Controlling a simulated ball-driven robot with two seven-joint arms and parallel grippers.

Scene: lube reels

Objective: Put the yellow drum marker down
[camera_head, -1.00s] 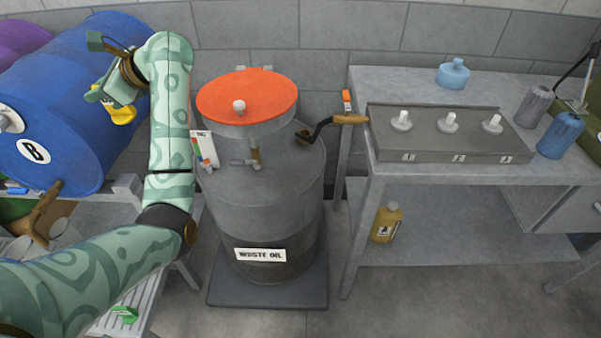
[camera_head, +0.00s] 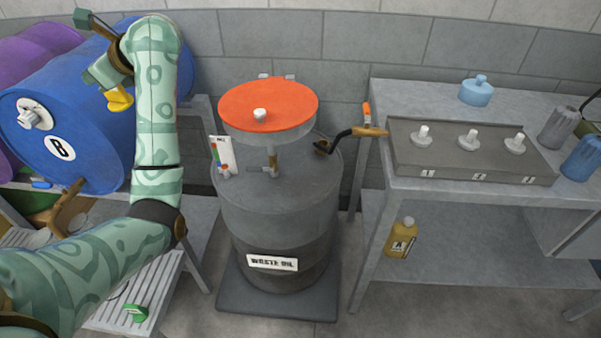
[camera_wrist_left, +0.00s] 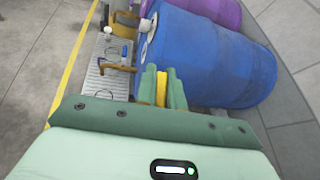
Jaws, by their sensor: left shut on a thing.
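The yellow drum marker (camera_head: 119,98) is held in my left gripper (camera_head: 106,76), in front of the blue drum (camera_head: 95,100) marked B at the left. In the left wrist view the marker (camera_wrist_left: 161,88) shows as a yellow strip between the two green fingers, with the blue drum (camera_wrist_left: 215,60) just beyond and to the right. My left gripper is shut on the marker. I cannot tell whether the marker touches the drum. My right gripper is not in view.
A grey waste oil drum (camera_head: 275,225) with an orange funnel top (camera_head: 268,98) stands in the middle. A workbench (camera_head: 375,100) at the right carries a grey block with several knobs (camera_head: 470,155). A purple drum (camera_head: 40,50) lies behind the blue one. A slatted tray (camera_head: 150,290) is below.

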